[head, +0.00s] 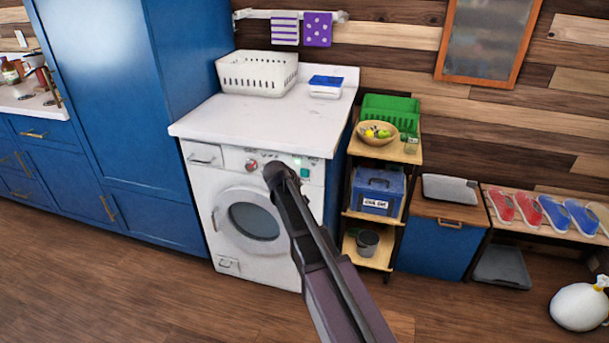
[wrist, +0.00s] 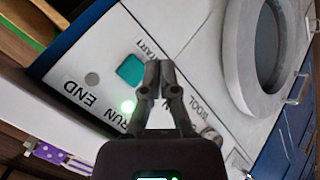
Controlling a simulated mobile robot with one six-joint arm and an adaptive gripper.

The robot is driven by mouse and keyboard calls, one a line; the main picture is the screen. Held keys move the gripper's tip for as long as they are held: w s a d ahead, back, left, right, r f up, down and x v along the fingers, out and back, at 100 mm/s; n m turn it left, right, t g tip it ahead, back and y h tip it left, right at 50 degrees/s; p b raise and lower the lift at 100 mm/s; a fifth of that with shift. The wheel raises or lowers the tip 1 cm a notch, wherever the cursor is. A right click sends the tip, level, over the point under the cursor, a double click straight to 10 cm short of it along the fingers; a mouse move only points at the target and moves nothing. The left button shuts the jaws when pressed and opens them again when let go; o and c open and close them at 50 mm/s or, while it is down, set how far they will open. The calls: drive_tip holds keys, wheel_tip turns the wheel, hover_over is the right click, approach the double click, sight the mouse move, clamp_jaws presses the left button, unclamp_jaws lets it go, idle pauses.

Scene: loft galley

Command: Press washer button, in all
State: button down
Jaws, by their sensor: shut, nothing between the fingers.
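The white washer (head: 198,188) stands under the white counter, with a round door and a control panel along its top. In the wrist view the teal button (wrist: 131,69) lies beside the START label, just left of my fingertips (wrist: 160,70). My gripper is shut and empty, in front of the panel; the fingertips do not cover the button.
A white basket (head: 258,74) and a blue-and-white box (head: 326,86) stand on the counter (head: 240,122). A wooden shelf cart (head: 393,152) stands close on the washer's right, a tall blue cabinet (head: 110,90) on its left. The floor in front is clear.

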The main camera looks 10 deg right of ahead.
drive_tip(key=shift+s+a, duration=0.3)
drive_tip(key=shift+s, duration=0.35)
drive_tip(key=s+d+f+m+g+y, duration=0.1)
drive_tip(key=s+f+m+g+y, duration=0.1)
drive_tip(key=s, duration=0.8)
drive_tip(key=s+d+f+m+g+y, duration=0.1)
drive_tip(key=s+d+f+g, duration=0.15)
drive_tip(key=s, duration=0.65)
drive_tip(key=s+d+f+m+g+y, duration=0.1)
drive_tip(key=s+m+g+y, duration=0.15)
drive_tip(key=s, duration=0.75)
wheel_tip(320, 180, up, 16)
drive_tip(key=p, duration=1.6)
drive_tip(key=shift+s+a+r+n+p, duration=0.2)
drive_tip(key=shift+s+r+n+p, duration=0.1)
drive_tip(key=shift+s+n, duration=0.1)
